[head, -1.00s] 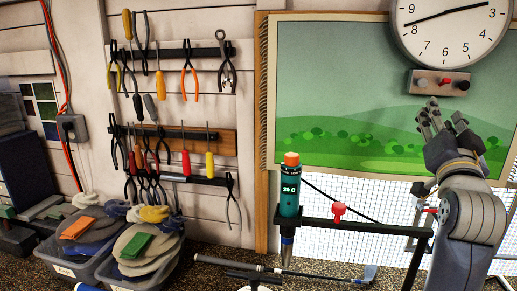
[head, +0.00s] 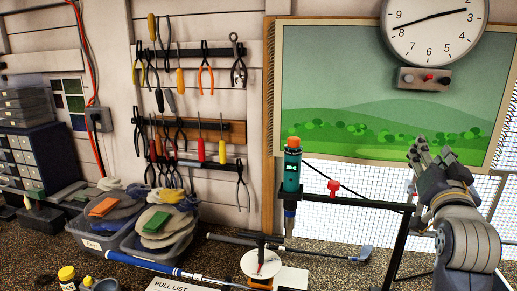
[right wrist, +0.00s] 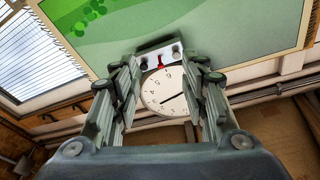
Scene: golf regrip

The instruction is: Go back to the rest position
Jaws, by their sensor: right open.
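My right gripper (head: 432,150) is raised at the right of the head view, in front of the green landscape picture (head: 385,95). Its fingers point up and it is open and empty. In the right wrist view its two fingers (right wrist: 163,85) stand apart with nothing between them; the wall clock (right wrist: 167,92) and the switch box (right wrist: 159,57) show beyond them. My left gripper is not in view.
A teal bottle (head: 291,170) with an orange cap is on the black stand (head: 345,202). Golf clubs lie on the bench, including a blue-gripped one (head: 140,262). Grey bins (head: 98,240) hold pads at left. A round white plate (head: 252,265) is at front.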

